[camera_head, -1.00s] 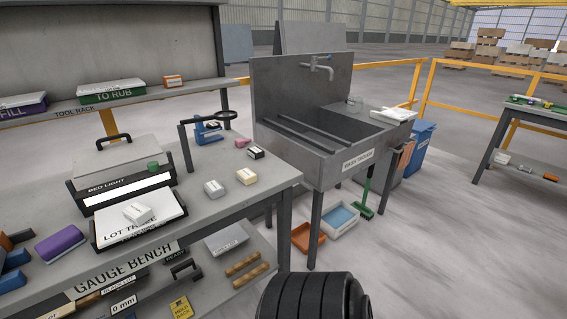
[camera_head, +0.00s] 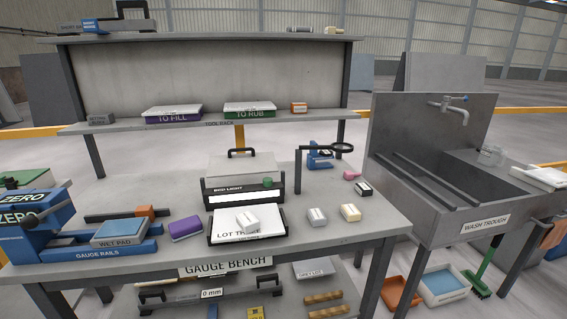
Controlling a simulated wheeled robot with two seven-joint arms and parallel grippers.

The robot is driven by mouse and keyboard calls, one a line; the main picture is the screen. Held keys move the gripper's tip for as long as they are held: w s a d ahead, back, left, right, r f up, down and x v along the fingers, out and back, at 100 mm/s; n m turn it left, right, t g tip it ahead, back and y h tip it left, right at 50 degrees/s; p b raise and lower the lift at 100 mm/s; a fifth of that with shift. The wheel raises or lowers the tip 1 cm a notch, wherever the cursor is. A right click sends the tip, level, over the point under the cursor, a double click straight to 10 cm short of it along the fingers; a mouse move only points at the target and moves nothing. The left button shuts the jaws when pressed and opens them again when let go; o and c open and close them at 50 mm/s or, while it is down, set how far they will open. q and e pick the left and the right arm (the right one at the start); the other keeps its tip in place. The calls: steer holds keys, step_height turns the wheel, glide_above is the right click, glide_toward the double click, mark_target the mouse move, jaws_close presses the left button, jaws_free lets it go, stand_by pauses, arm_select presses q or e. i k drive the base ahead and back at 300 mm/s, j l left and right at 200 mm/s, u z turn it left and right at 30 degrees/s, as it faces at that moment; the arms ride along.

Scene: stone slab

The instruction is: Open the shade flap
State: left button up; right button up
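No part is labelled as a shade flap. On the gauge bench (camera_head: 375,222) stands a black box with a lit white front strip marked BED LIGHT (camera_head: 243,197). A grey flat panel (camera_head: 243,166) with a black handle (camera_head: 243,152) on its far edge lies over the top of this box; it may be the flap, and it looks lowered. A small green knob or cap (camera_head: 267,182) sits at the front right of the box. Neither of my grippers is in view.
A LOT THREE board (camera_head: 222,231) with a white block (camera_head: 247,220) lies before the box. A purple block (camera_head: 185,228) and blue gauge rails (camera_head: 85,255) are left. The wash trough (camera_head: 440,212) is farther right.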

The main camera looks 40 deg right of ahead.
mark_target(253, 162)
steer(key=l+z, duration=0.15)
steer(key=z, duration=0.85)
steer(key=i+j, duration=0.05)
